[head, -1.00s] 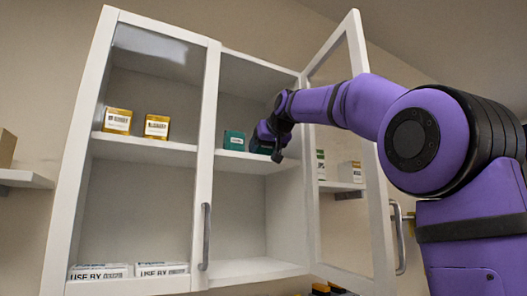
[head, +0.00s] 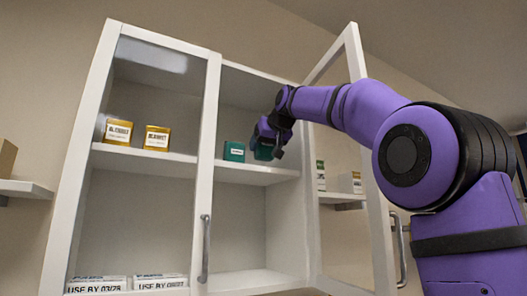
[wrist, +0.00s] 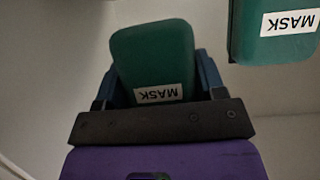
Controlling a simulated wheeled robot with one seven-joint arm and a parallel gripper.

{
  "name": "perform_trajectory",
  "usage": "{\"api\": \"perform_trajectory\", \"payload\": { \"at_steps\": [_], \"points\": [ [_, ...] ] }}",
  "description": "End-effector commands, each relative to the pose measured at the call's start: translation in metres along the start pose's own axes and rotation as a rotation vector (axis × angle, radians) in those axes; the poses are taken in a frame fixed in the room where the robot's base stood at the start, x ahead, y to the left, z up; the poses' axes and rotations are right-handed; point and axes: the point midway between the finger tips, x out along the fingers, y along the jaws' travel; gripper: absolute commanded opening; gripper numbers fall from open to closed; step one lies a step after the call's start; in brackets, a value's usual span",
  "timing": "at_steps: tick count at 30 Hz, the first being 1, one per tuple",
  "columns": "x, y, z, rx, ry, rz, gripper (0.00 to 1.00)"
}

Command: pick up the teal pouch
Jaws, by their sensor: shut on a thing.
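Two teal pouches with white MASK labels show in the wrist view. One teal pouch (wrist: 150,50) is between the two fingers of my gripper (wrist: 160,78), which is shut on it. The other teal pouch (wrist: 272,42) is at the upper right, apart from the fingers. In the head view, the held pouch (head: 265,151) is at the right of the middle shelf, partly hidden by my gripper (head: 271,138). The second pouch (head: 234,151) stands on the shelf to its left. I cannot tell whether the held pouch still touches the shelf.
The white cabinet (head: 206,180) has its right door (head: 362,230) swung open beside my arm. Yellow boxes (head: 157,138) stand on the left middle shelf behind glass. White USE BY boxes (head: 98,285) are at the bottom left. Small boxes (head: 350,182) show beyond the open door.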

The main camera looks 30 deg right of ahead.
Motion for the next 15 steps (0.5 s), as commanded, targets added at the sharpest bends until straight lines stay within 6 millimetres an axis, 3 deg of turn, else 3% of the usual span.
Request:
{"api": "perform_trajectory", "payload": {
  "at_steps": [8, 15],
  "points": [
    [-0.030, -0.011, 0.012, -0.001, 0.002, -0.002, 0.39],
    [-0.073, -0.027, 0.030, -0.002, 0.003, -0.002, 0.39]
  ]
}}
